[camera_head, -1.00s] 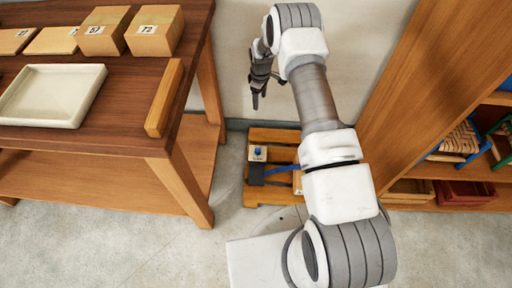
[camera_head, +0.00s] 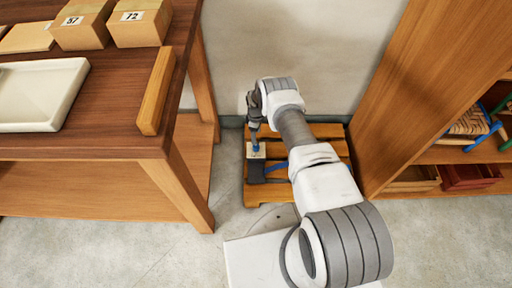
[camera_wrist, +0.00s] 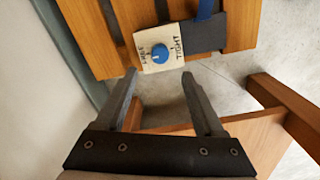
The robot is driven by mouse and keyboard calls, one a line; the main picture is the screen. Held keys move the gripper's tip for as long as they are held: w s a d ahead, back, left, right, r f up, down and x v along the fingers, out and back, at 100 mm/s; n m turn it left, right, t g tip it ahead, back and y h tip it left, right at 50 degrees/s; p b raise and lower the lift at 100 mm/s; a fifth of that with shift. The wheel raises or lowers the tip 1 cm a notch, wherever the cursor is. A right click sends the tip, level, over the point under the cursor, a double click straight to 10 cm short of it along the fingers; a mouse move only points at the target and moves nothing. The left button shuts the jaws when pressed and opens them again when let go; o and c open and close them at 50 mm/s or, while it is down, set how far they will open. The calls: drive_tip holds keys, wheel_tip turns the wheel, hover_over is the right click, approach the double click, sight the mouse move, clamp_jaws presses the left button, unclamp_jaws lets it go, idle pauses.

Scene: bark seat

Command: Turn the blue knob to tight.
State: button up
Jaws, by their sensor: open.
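The blue knob (camera_wrist: 160,53) sits on a cream plate (camera_wrist: 147,68) fixed to a slatted wooden piece. In the wrist view the plate reads TIGHT on the right and what looks like FREE on the left. A small pale mark shows on the knob's left part; I cannot tell its exact setting. My gripper (camera_wrist: 160,76) is open and empty, its fingertips just short of the knob and spread to either side of it. In the head view the knob (camera_head: 256,149) is small and directly below my gripper (camera_head: 253,138); contact cannot be told.
A dark pad with a blue strap (camera_head: 274,168) lies beside the plate on the slatted wood (camera_head: 335,137). A wooden table (camera_head: 110,140) with boxes and a tray stands left. A shelf (camera_head: 400,120) stands right. A pale wall is behind.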

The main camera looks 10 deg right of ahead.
sight(256, 146)
wheel_tip(256, 146, down, 9)
drive_tip(key=b, duration=0.4)
clamp_jaws()
